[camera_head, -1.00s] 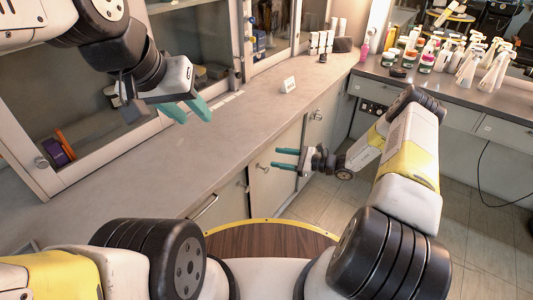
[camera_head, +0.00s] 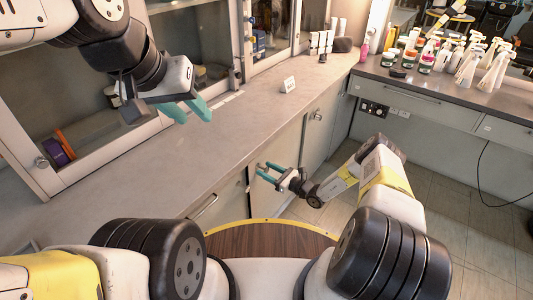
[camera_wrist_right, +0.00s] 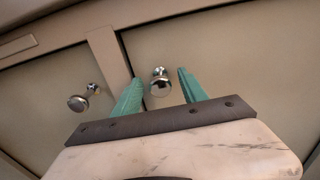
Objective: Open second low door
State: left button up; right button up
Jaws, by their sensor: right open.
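The low cabinet door (camera_head: 284,150) is beige, under the long counter, and looks shut. In the right wrist view it is the panel (camera_wrist_right: 230,50) with a shiny round knob (camera_wrist_right: 159,82). My right gripper (camera_head: 263,172) is open in front of this door. In the wrist view its teal fingers (camera_wrist_right: 156,84) stand on either side of the knob, with gaps; contact is not visible. A second knob (camera_wrist_right: 83,98) sits on the neighbouring panel to the left. My left gripper (camera_head: 194,112) is open and empty above the counter.
The grey counter (camera_head: 240,125) runs above the low doors, its front edge close to my right gripper. Another low door (camera_head: 318,140) with a knob stands further back. White bottles (camera_head: 490,70) stand on the back counter.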

jog(key=shift+w+a, duration=0.1)
jog(key=shift+a, duration=0.1)
grip_shut()
dwell(1.3)
